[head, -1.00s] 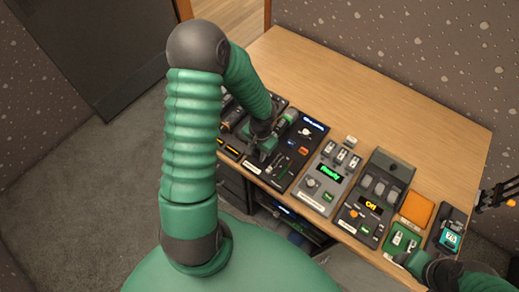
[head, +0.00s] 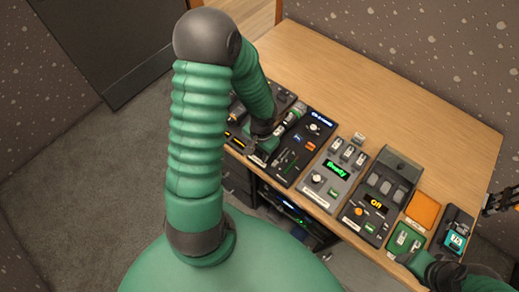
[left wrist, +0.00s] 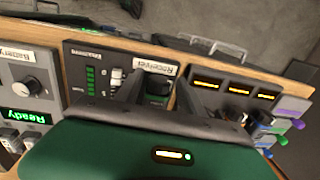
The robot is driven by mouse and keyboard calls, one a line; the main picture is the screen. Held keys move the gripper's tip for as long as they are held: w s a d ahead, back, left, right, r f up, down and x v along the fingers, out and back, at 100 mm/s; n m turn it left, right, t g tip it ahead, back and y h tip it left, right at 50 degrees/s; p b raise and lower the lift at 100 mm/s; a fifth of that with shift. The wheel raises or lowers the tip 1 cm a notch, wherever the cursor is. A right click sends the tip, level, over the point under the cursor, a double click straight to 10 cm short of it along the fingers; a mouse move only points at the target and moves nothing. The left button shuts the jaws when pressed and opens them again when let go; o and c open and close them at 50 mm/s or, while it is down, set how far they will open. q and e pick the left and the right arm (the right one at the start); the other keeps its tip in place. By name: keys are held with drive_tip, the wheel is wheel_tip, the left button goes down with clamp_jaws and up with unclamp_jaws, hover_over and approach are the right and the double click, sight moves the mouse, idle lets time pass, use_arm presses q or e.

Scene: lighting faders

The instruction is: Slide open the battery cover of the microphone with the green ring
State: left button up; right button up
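My left gripper (head: 259,149) points down over the dark receiver panel (head: 309,150) at the table's left front edge. In the left wrist view my left gripper (left wrist: 158,92) has its fingers apart, with a small dark green part of the panel showing between them. Microphone-like pieces with purple, green and blue parts (left wrist: 283,125) stand at the right of the left wrist view; I cannot tell which carries the green ring, and no battery cover can be made out. My right arm's dark end (head: 412,262) is over the table's front right; its finger state is unclear.
A grey panel reading "Ready" (head: 335,169) and a dark fader panel reading "Off" (head: 376,203) stand to the right. Beyond are an orange pad (head: 423,209), a green pad (head: 404,239) and a teal-screened device (head: 457,238). The back of the wooden table (head: 400,90) is clear.

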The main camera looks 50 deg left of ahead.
use_arm(q)
drive_tip(key=shift+o, duration=0.8)
drive_tip(key=shift+r, duration=0.25)
wheel_tip(320, 180, up, 16)
drive_tip(key=d+p, duration=0.1)
drive_tip(key=p, duration=0.4)
drive_tip(key=shift+w+d, duration=0.2)
drive_tip(key=shift+d, duration=0.15)
